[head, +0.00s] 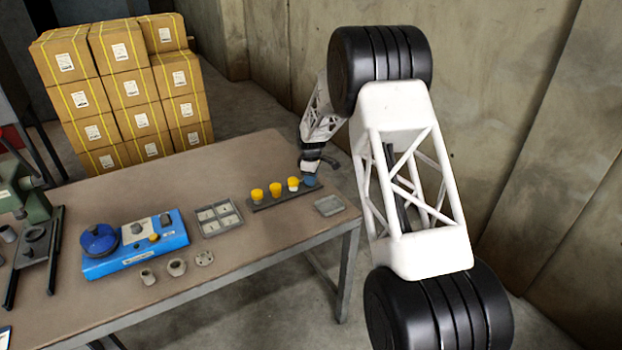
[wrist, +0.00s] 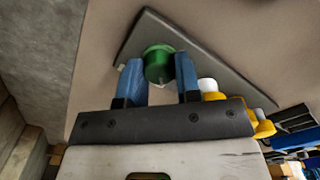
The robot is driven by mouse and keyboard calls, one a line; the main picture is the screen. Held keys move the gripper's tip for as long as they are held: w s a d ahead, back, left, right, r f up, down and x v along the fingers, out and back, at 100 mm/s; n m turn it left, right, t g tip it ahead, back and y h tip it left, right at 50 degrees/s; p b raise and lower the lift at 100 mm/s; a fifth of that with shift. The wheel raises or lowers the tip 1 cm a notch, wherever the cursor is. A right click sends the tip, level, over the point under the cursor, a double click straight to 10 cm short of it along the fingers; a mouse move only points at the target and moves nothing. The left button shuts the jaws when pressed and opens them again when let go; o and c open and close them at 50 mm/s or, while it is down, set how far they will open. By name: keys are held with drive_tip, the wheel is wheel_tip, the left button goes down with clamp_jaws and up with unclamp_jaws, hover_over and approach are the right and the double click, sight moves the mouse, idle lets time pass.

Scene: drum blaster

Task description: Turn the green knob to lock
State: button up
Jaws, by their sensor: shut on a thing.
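The green knob (wrist: 158,66) sits at one end of a dark bar (wrist: 215,62) in the wrist view. My gripper (wrist: 157,70) is shut on the green knob, with one blue finger on each side of it. In the head view my gripper (head: 310,180) is down at the right end of the same bar (head: 262,205), and the green knob is hidden behind it. A small white mark shows at the knob's lower edge in the wrist view. I cannot tell what lock marking the bar carries.
Three yellow knobs (head: 275,189) stand on the bar left of my gripper, the closest one with white below it. A small grey tray (head: 329,206) lies in front. A divided tray (head: 218,217) and blue device (head: 137,245) are further left. Stacked boxes (head: 124,88) stand behind the table (head: 200,280).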

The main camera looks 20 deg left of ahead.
drive_tip(key=shift+m, duration=0.5)
drive_tip(key=m, duration=0.3)
drive_tip(key=shift+m, duration=0.3)
drive_tip(key=m, duration=1.3)
drive_tip(key=shift+m, duration=0.3)
drive_tip(key=o, duration=0.9)
